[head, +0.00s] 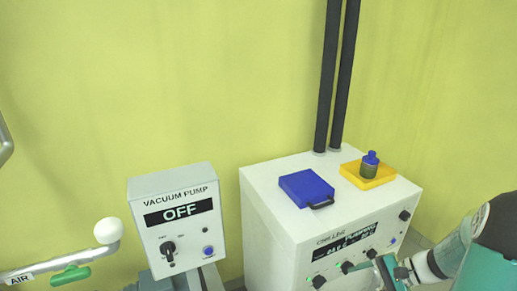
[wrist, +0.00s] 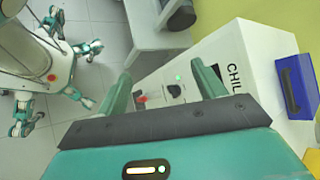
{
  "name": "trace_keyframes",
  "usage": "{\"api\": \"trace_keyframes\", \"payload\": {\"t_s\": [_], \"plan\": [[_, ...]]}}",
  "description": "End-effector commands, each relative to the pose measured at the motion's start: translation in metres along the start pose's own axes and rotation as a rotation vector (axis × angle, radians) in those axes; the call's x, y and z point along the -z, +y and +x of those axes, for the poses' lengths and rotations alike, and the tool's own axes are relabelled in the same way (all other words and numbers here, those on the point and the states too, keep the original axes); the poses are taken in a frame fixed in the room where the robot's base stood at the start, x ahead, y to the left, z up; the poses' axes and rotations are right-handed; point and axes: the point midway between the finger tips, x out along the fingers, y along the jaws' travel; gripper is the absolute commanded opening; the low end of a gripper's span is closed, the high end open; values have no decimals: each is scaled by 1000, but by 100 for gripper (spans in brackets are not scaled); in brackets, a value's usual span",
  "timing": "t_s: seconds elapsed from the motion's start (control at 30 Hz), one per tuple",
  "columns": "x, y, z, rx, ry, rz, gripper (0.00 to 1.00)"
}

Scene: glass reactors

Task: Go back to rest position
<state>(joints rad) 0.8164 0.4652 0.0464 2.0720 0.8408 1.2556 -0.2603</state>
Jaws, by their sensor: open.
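My gripper (wrist: 163,85) is open, with its two green fingers apart and nothing held between them in the wrist view. In the head view my gripper (head: 388,272) is at the lower right, in front of the control panel of the white chiller (head: 265,205). The chiller also shows in the wrist view (wrist: 225,50), past the fingers, with a green light and a red spot on its panel between them. I cannot tell whether a finger touches a knob.
On the chiller sit a blue case (head: 305,187) and a yellow tray (head: 384,179) with a blue-capped bottle (head: 369,166). Two black pipes (head: 335,80) rise behind. A vacuum pump box (head: 178,216) reading OFF and a white-knobbed AIR handle (head: 107,231) stand left.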

Motion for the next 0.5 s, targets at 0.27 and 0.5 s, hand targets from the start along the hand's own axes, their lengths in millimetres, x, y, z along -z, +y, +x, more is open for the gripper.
{"api": "trace_keyframes", "payload": {"t_s": [0.27, 0.5], "plan": [[-86, -39, 7, -297, 90, -278, 69], [-151, -55, 6, -494, 206, -531, 69]]}}
